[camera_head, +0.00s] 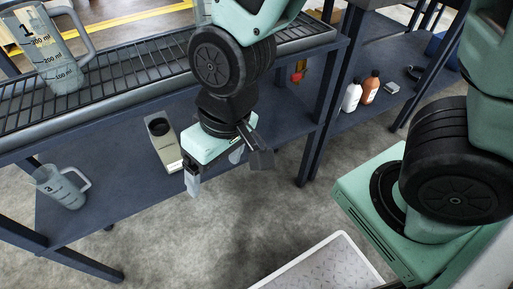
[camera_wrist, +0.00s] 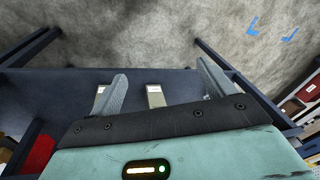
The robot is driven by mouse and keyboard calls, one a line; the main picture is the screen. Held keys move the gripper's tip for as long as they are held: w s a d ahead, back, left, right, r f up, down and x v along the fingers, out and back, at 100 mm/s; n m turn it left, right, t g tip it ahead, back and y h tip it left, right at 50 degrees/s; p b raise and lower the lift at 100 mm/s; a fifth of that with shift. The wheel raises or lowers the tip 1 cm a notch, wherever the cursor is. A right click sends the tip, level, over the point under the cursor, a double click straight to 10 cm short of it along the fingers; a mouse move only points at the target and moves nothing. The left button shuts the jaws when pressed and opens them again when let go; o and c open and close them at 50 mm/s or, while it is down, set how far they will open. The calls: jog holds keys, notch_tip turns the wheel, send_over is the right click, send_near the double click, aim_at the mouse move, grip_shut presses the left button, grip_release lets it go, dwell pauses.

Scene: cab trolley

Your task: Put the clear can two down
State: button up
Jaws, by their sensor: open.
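A clear jug marked 1 (camera_head: 55,55), with a handle and ml scale, stands on the dark upper rack (camera_head: 130,88) at the top left of the head view. A similar clear jug marked 3 (camera_head: 60,187) stands on the blue lower shelf (camera_head: 110,180). I see no can marked 2 in either view. My gripper (camera_head: 214,172) is open, with nothing seen between its fingers, in front of the rack and to the right of both jugs. In the wrist view my open fingers (camera_wrist: 163,88) point toward the lower shelf and floor.
A beige device with a dark round top (camera_head: 163,143) lies on the lower shelf. A white bottle (camera_head: 351,96) and an orange-brown bottle (camera_head: 370,88) stand on a shelf at right. A white-rimmed tray (camera_head: 325,262) is at bottom. Dark posts (camera_head: 325,125) border the shelves.

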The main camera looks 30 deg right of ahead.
jog(key=s+d+r+n+h, duration=0.1)
jog(key=s+d+r+n, duration=0.2)
jog(key=s+d+r, duration=0.1)
jog(key=shift+s+d+r+g+h, duration=0.3)
jog(key=shift+d+r+g+h, duration=0.1)
jog(key=shift+d+r, duration=0.35)
jog(key=shift+a, duration=0.1)
notch_tip(320, 180, up, 23)
jog(key=p, duration=2.3)
